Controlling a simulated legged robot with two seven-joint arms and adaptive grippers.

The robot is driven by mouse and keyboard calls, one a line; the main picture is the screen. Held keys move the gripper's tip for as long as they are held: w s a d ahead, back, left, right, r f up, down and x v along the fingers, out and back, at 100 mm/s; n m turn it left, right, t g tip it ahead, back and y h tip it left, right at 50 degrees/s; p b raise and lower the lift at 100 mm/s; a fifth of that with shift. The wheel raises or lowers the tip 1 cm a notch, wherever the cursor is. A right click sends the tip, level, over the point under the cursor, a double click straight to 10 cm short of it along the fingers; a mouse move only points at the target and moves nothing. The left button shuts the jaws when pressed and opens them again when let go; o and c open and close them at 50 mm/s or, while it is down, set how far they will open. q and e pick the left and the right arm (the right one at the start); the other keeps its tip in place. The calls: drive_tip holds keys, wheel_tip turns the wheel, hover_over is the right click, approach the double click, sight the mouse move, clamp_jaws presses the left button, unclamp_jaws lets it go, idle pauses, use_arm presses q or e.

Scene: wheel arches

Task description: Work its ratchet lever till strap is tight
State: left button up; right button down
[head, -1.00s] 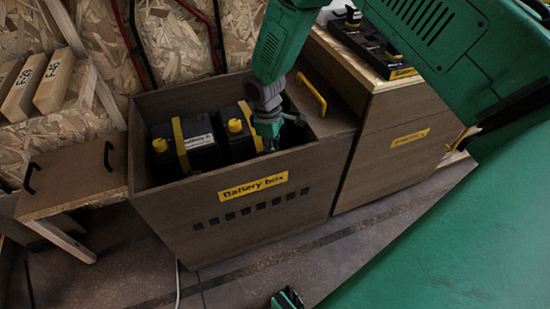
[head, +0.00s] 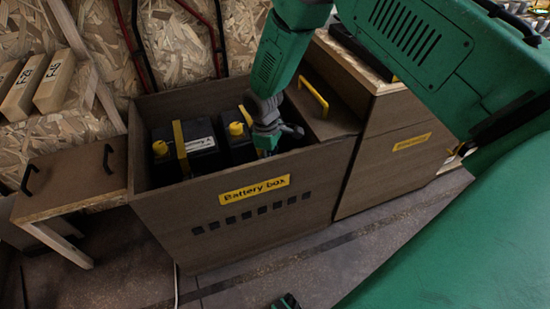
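The brown battery box (head: 235,222) stands open at the top, with a yellow "Battery box" label on its front. Inside sit a left black battery (head: 200,148) and a right black battery (head: 236,150), both with yellow parts. A yellow band (head: 180,140) runs over the left battery; I cannot tell whether it is the strap. My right gripper (head: 279,142) is inside the box opening, right of the batteries, near the front wall. Its fingers look spread, with nothing clearly between them. I cannot make out a ratchet lever. My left gripper (head: 287,302) is barely visible at the bottom edge.
A yellow handle (head: 314,96) is on the box's right-hand cover. A second brown cabinet (head: 390,170) stands close on the right. A low wooden bench (head: 75,180) with black handles is at the left. The floor (head: 245,285) in front is clear.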

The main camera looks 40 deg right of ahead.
drive_tip(key=shift+w+a+r, duration=0.2)
drive_tip(key=shift+w+a, duration=0.15)
drive_tip(key=shift+w, duration=0.2)
drive_tip(key=shift+w+a+r, duration=0.15)
drive_tip(key=shift+w+a, duration=0.2)
drive_tip(key=shift+w, duration=0.15)
drive_tip(key=shift+r, duration=0.1)
wheel_tip(320, 180, up, 12)
drive_tip(key=w, duration=0.1)
drive_tip(key=shift+a+f, duration=0.2)
drive_tip(key=shift+a, duration=0.15)
drive_tip(key=s+d+f+g+h+p, duration=0.1)
drive_tip(key=s+f+p, duration=0.1)
drive_tip(key=p, duration=0.4)
drive_tip(key=shift+d+p, duration=0.2)
drive_tip(key=shift+p, duration=0.2)
drive_tip(key=shift+f, duration=0.15)
